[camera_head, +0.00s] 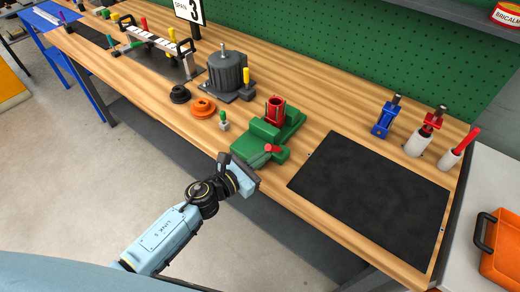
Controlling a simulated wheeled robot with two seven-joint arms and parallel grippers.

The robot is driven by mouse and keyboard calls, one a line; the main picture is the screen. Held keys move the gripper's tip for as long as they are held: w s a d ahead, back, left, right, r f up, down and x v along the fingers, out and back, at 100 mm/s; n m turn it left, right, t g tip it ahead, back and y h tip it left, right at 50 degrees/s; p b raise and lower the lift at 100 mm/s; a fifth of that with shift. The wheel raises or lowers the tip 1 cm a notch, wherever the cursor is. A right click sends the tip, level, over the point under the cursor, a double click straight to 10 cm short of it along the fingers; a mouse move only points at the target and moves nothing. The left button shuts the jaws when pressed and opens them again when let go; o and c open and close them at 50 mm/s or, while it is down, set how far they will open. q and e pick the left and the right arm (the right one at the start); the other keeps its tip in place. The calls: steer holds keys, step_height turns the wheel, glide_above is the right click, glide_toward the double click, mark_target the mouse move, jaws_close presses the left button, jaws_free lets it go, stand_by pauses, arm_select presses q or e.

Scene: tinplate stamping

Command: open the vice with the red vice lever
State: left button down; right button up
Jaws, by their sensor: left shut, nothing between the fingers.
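The green vice (296,121) stands at the front edge of the wooden bench, near the middle of the view. Its red lever (272,149) shows at the vice's front end, on the side facing me. A red hollow block (275,108) stands upright at the vice; I cannot tell whether the jaws grip it. My left gripper (246,172) is shut and empty, just in front of the bench edge, below and left of the lever. Its fingertips are small and partly hidden, and it appears apart from the lever. My right gripper is not in view.
A black mat (372,197) lies right of the vice, its surface clear. Blue and red tools (384,118) and white holders stand behind it. Left of the vice are a small green-topped part (223,121), an orange ring (203,108) and a dark grey machine (226,75).

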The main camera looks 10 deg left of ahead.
arm_select(q)
steer(key=shift+w+r+g+p, duration=0.2)
steer(key=shift+r+g+p, duration=0.35)
steer(key=shift+p, duration=0.45)
steer(key=shift+w+d+r+p, duration=0.1)
steer(key=shift+p, duration=0.35)
steer(key=shift+w+d+r+p, duration=0.25)
steer(key=shift+w+r+p, duration=0.35)
steer(key=shift+r+p, duration=0.15)
steer(key=shift+w+d+r, duration=0.35)
steer(key=shift+w+r, duration=0.2)
steer(key=shift+w, duration=0.15)
steer(key=shift+w+d+r, duration=0.3)
steer(key=shift+w+r, duration=0.05)
steer(key=shift+w, duration=0.25)
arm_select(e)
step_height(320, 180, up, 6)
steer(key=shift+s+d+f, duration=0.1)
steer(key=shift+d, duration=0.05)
